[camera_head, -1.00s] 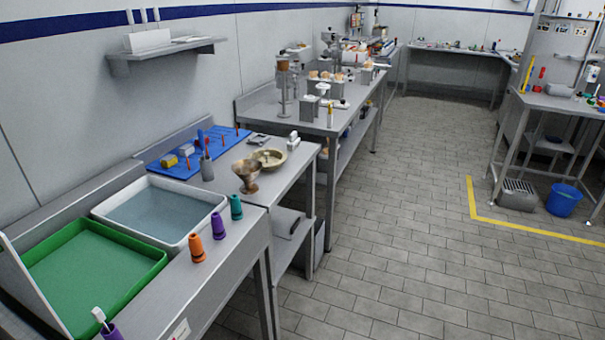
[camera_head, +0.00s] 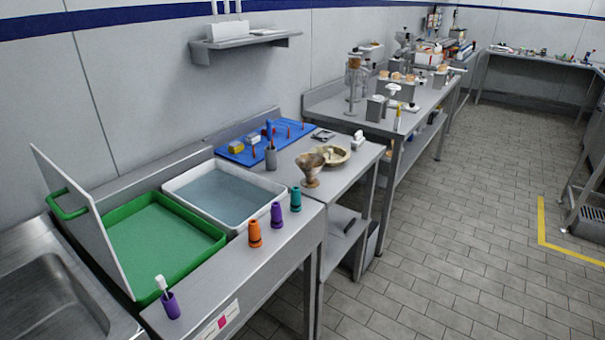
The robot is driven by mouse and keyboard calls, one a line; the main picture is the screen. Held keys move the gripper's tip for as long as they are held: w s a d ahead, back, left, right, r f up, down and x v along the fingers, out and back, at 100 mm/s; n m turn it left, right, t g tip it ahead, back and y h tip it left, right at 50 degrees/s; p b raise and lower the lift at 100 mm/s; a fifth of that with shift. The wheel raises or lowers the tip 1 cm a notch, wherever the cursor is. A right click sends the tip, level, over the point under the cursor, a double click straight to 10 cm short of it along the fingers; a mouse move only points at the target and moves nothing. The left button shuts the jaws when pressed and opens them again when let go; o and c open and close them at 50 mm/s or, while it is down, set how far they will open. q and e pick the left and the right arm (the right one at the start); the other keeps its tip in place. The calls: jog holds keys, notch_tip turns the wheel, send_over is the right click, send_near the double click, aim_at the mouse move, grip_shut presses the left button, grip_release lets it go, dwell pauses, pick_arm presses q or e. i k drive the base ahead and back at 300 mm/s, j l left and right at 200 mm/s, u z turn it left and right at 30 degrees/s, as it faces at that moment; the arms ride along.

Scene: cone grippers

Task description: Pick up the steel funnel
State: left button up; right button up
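A brownish, metallic-looking funnel-shaped vessel (camera_head: 310,170) stands upright on the steel bench, wide end up. It is the only funnel-like thing I can make out, and I cannot tell whether it is steel. A shallow tan bowl (camera_head: 341,158) is right behind it and partly overlaps it in the picture. Neither of my grippers is in view.
A green tray (camera_head: 214,238) and a white tray of water (camera_head: 169,189) sit to the left. A blue mat (camera_head: 233,156) lies behind.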

aim_at(310, 164)
jog(key=u, duration=0.35)
jog(key=i+l+u, duration=0.25)
jog(key=l+u, duration=0.25)
jog(key=l, duration=0.15)
jog(key=i+l+u, duration=0.1)
jog(key=l+u, duration=0.2)
jog(key=l, duration=0.1)
